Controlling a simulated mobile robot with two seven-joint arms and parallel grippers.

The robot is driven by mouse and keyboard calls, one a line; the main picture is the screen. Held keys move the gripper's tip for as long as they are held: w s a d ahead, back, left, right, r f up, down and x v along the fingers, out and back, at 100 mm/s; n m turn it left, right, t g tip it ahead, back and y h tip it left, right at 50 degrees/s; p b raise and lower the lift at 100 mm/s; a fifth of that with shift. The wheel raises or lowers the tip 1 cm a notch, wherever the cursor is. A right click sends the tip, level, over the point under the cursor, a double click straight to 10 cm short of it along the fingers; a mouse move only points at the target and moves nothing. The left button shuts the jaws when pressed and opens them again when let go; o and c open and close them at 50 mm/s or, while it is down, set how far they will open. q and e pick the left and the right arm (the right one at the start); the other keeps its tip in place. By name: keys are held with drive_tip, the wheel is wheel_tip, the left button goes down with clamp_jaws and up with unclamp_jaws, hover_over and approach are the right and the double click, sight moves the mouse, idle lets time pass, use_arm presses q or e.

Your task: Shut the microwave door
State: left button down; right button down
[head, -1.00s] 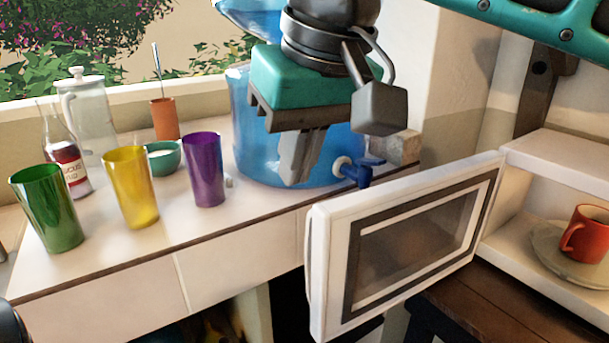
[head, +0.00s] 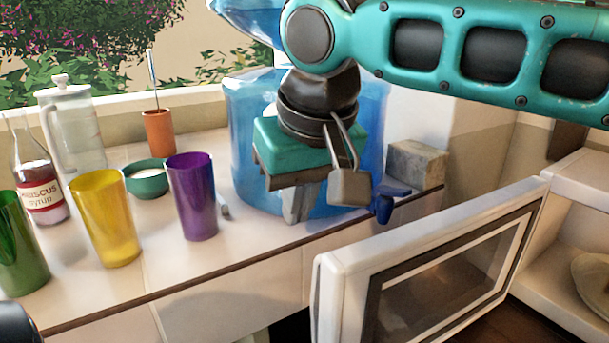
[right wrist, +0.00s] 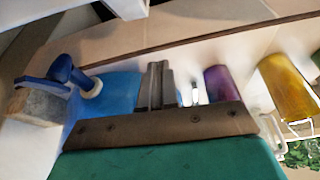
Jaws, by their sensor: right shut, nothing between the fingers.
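The white microwave door (head: 345,290), with its dark-framed window, stands open. It swings out to the left from the microwave (head: 585,165), whose inside shows at the right edge. A pale plate (head: 596,275) in it is cut off by the frame. My right gripper (head: 294,215) is shut and empty, fingers pointing down, above the counter in front of the blue water jug. It is behind and above the door's free left edge and apart from it. In the right wrist view the closed fingers (right wrist: 157,72) show with nothing between them.
The blue water jug (head: 245,120) with its blue tap (head: 384,207) stands close behind my right gripper. Purple (head: 192,200), yellow (head: 106,225) and green (head: 18,250) cups stand to the left on the counter (head: 235,250). A stone block (head: 417,165) lies right of the jug.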

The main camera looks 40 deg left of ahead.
sight(310, 290)
drive_tip(key=shift+s+d+f+b, duration=0.25)
drive_tip(key=shift+s+d+f, duration=0.15)
drive_tip(key=shift+d+f, duration=0.3)
drive_tip(key=shift+s+d+f+b, duration=0.2)
drive_tip(key=shift+s+d+f, duration=0.2)
drive_tip(key=shift+d, duration=0.35)
